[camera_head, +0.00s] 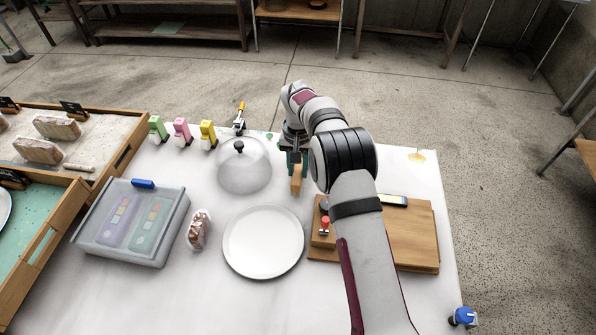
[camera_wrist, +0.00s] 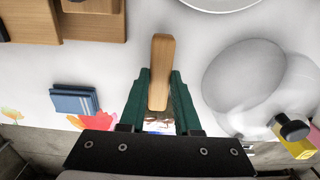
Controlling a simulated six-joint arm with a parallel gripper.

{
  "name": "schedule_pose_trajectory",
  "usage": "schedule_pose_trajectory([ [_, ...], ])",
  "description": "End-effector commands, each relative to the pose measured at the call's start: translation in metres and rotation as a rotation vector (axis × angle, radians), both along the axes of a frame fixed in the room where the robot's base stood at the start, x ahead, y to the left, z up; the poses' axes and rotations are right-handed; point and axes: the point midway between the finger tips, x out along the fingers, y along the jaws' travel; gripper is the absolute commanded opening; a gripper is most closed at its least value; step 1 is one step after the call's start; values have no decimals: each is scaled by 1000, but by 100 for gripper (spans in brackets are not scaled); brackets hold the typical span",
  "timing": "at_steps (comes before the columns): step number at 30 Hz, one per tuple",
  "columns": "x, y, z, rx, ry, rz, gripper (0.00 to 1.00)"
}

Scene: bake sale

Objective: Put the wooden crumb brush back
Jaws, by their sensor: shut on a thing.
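The wooden crumb brush (camera_head: 296,182) is a light brown block of wood. My gripper (camera_head: 293,157) is shut on it over the white table, between the clear dome and the cutting board. In the wrist view the brush (camera_wrist: 161,62) stands out between the two green fingers of my gripper (camera_wrist: 160,88), its long side pointing away from the palm. Its bristles are not clearly visible. I cannot tell how far it is above the cloth.
A clear dome (camera_head: 244,172) and white plate (camera_head: 263,241) stand left. A wooden board (camera_head: 419,240) lies right, partly behind my arm. A small blue item (camera_wrist: 74,101) lies near the table edge. A lidded box (camera_head: 118,252), bagged loaf (camera_head: 199,230) and wooden crates (camera_head: 128,150) fill the left.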

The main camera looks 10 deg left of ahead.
Motion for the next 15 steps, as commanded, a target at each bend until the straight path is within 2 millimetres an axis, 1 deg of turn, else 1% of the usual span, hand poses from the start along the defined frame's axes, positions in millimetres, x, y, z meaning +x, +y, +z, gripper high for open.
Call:
schedule_pose_trajectory([
  [1,0,0,-8,-1,1,0,0],
  [3,0,0,-13,0,0,-1,0],
  [13,0,0,-17,1,-1,-1,0],
  [14,0,0,-17,1,-1,-1,37],
  [15,0,0,-17,1,-1,-1,44],
])
